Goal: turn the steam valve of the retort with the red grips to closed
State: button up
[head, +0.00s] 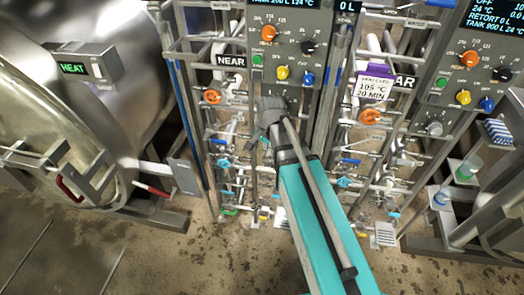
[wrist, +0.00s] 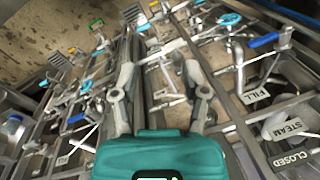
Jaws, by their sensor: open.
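The large steel retort (head: 55,105) at the left of the head view has a red grip (head: 70,190) on its front and a red-tipped lever (head: 152,191) beside it. In the wrist view, a STEAM label (wrist: 287,128) and a CLOSED label (wrist: 291,160) are on the frame at the lower right. A pale handle-like part (wrist: 274,121) lies by the STEAM label; its setting cannot be told. My gripper (wrist: 158,68) is open, its two fingers apart with nothing clearly between them, to the left of these labels.
Orange handwheels (head: 211,97) (head: 370,117) and many pipes crowd the racks. Control panels (head: 288,42) (head: 482,62) hang above. A NEAR sign (head: 231,61) is on the left rack; a card (head: 374,89) hangs on the right one. Bare floor (head: 150,255) lies in front.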

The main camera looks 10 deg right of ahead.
jog(key=o, duration=0.6)
jog(key=shift+w+f, duration=0.1)
jog(key=shift+f, duration=0.1)
jog(key=shift+c, duration=0.2)
jog(key=shift+w+f+t+h+b, duration=0.3)
jog(key=shift+w+f+h+b, duration=0.15)
jog(key=shift+h+b, duration=0.15)
jog(key=w+a+r+n+t+h+b, duration=0.1)
jog(key=w+a+n+t+h+b, duration=0.1)
jog(key=w+a+t+h+b, duration=0.6)
jog(key=w+a+r+n+t, duration=0.1)
jog(key=a+r+t, duration=0.1)
jog(key=a, duration=0.2)
jog(key=w+a+r+n+t+y+b, duration=0.1)
jog(key=a+r+n+t, duration=0.1)
jog(key=a+t, duration=0.1)
jog(key=w+a+r+n+t+b, duration=0.1)
jog(key=a+r+t, duration=0.1)
jog(key=a, duration=0.4)
jog(key=shift+w+r+n+t+y, duration=0.2)
jog(key=shift+r+n+t+y, duration=0.15)
jog(key=shift+r, duration=0.25)
jog(key=shift+w, duration=0.1)
